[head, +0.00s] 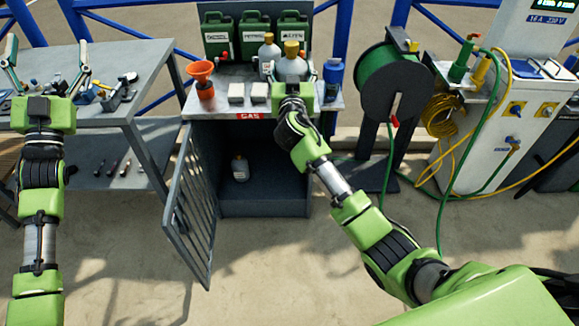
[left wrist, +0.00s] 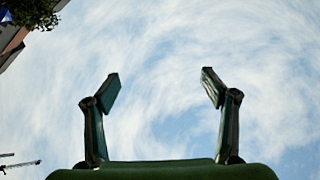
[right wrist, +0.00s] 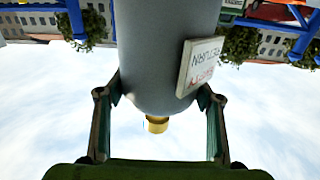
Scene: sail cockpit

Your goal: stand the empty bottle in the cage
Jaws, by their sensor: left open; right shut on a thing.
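A grey gas bottle (head: 290,68) with a yellow cap stands upright at the bench top's front. My right gripper (head: 293,88) is shut around it. In the right wrist view the bottle (right wrist: 165,50) fills the space between the fingers, and a white tag with lettering, perhaps "RETURN", hangs on it. I cannot tell whether its base touches the bench. The cage (head: 262,203) is the dark cabinet under the bench, marked "GAS". Its barred door (head: 190,205) is swung open to the left. My left gripper (head: 46,70) is open and empty over the left table.
A small grey bottle (head: 240,168) stands inside the cage; floor to its right looks free. A second grey bottle (head: 268,55), an orange funnel (head: 202,78), green cans (head: 254,35) and a blue canister (head: 333,75) crowd the bench top. A green hose reel (head: 393,85) stands right.

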